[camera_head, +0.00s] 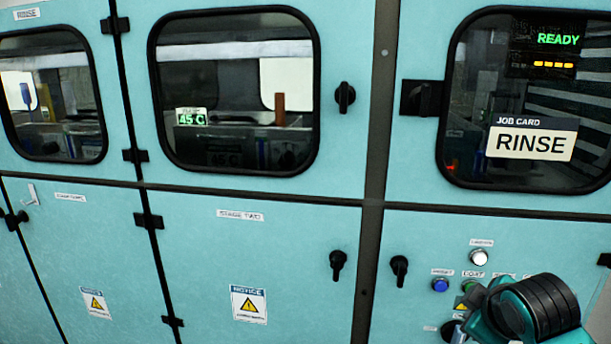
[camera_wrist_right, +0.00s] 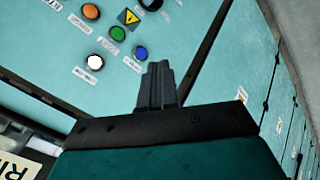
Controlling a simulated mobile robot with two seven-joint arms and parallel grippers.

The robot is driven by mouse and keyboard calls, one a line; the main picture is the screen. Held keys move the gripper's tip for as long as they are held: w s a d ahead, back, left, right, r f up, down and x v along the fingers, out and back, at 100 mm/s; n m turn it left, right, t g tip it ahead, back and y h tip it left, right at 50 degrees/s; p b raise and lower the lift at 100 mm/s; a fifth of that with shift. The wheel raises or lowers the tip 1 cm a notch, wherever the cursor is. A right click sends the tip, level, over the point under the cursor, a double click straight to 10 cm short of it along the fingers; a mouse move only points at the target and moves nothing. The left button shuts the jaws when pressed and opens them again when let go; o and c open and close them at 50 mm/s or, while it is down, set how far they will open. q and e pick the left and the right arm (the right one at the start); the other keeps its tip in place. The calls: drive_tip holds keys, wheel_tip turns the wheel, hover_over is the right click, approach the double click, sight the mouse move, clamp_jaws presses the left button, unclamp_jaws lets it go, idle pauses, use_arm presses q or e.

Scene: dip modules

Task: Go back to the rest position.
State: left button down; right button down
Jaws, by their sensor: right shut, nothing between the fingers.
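My right gripper (camera_wrist_right: 157,85) is shut and empty in the right wrist view, with its fingertips pressed together. Beyond it is the button panel on the teal cabinet; I cannot tell the exact distance, and no button is visibly touched. In the head view my right arm shows at the lower right, in front of part of the panel, and its fingers cannot be made out there. My left gripper is not in view.
A white button (camera_head: 479,257) and a blue button (camera_head: 440,285) sit beside my right arm. Black handles (camera_head: 399,270) (camera_head: 337,264) stick out of the cabinet doors. The window at right carries a RINSE job card (camera_head: 532,140) below a READY display (camera_head: 557,39).

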drive_tip(key=s+a+f+m+g+y, duration=0.1)
drive_tip(key=s+a+f+m+g, duration=0.15)
drive_tip(key=s+f, duration=0.4)
drive_tip(key=s+a+f+m+g, duration=0.1)
drive_tip(key=s+a+f+m, duration=0.15)
drive_tip(key=s, duration=0.75)
drive_tip(key=s+a+f+m+g+y, duration=0.1)
drive_tip(key=s+a+f+m, duration=0.15)
drive_tip(key=s+f, duration=0.4)
drive_tip(key=w+a+f+n+t+y, duration=0.1)
drive_tip(key=w+a+f+t, duration=0.2)
drive_tip(key=w+f+t, duration=0.3)
drive_tip(key=shift+f+t+y, duration=0.4)
drive_tip(key=shift+f+t, duration=0.15)
drive_tip(key=shift+f, duration=0.25)
drive_tip(key=shift+a+n, duration=0.1)
drive_tip(key=shift+n, duration=0.15)
